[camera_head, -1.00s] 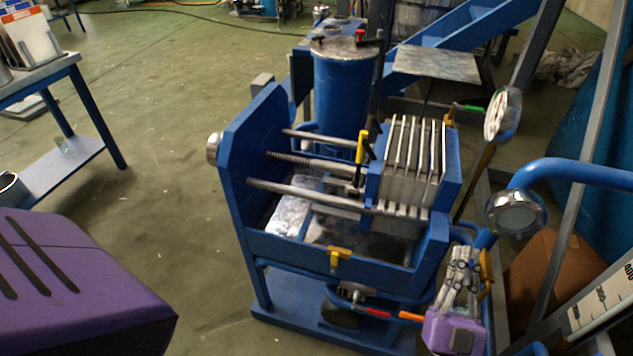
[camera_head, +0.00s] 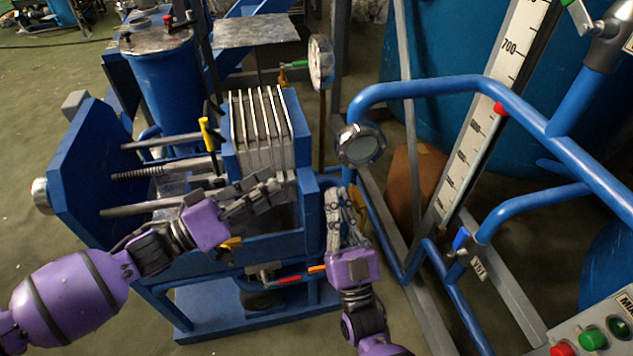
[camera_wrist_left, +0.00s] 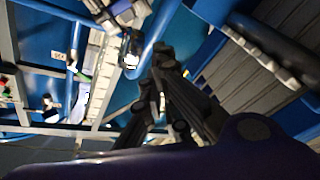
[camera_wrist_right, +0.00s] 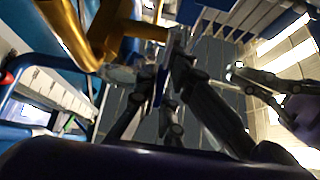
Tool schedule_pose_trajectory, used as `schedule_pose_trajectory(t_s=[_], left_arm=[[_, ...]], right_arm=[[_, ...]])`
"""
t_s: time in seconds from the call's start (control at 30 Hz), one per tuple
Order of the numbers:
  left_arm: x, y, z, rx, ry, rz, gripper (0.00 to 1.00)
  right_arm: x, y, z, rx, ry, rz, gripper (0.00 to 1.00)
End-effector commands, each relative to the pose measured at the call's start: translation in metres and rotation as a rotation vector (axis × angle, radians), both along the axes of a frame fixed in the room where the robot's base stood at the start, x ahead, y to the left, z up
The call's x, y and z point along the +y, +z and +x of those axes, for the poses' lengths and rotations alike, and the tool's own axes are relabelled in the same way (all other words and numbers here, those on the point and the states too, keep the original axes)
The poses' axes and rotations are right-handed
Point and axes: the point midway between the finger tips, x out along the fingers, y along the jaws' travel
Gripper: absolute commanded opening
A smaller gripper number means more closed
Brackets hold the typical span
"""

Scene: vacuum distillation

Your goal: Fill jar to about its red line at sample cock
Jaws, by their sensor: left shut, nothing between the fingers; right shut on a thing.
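My right gripper (camera_head: 340,190) is upright at the right end of the blue press, below a round sight glass (camera_head: 360,145). A brass-coloured fitting (camera_head: 359,212) shows just right of its fingers; it looks like the sample cock. The right wrist view shows this brass pipe (camera_wrist_right: 78,35) close beside the fingers, which are shut on a narrow blue piece (camera_wrist_right: 160,85), probably its handle. My left gripper (camera_head: 283,182) is shut and empty, in front of the press plates and left of the right gripper. I cannot make out the jar or its red line.
Blue pipes (camera_head: 470,85) and a tall level scale (camera_head: 490,110) with a red marker fill the right side. A button panel (camera_head: 595,335) is at lower right.

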Motion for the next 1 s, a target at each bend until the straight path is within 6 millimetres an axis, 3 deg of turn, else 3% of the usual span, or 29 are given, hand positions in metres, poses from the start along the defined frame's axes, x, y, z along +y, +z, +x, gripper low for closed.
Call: schedule_pose_trajectory(t_s=[0.13,0.37,0.83,1.0], left_arm=[[-0.003,0.011,-0.009,0.105,-0.068,-0.149,0.00],[-0.012,0.017,-0.007,0.164,-0.095,-0.209,0.00],[-0.087,0.035,0.043,0.162,-0.094,-0.209,0.00],[-0.093,0.018,0.023,0.167,-0.092,-0.207,0.00]], right_arm=[[0.000,0.000,0.000,0.000,0.000,0.000,0.00],[0.000,0.000,0.000,0.000,0.000,0.000,0.00],[0.000,0.000,0.000,0.000,0.000,0.000,0.00],[0.000,0.000,0.000,0.001,0.000,0.000,0.00]])
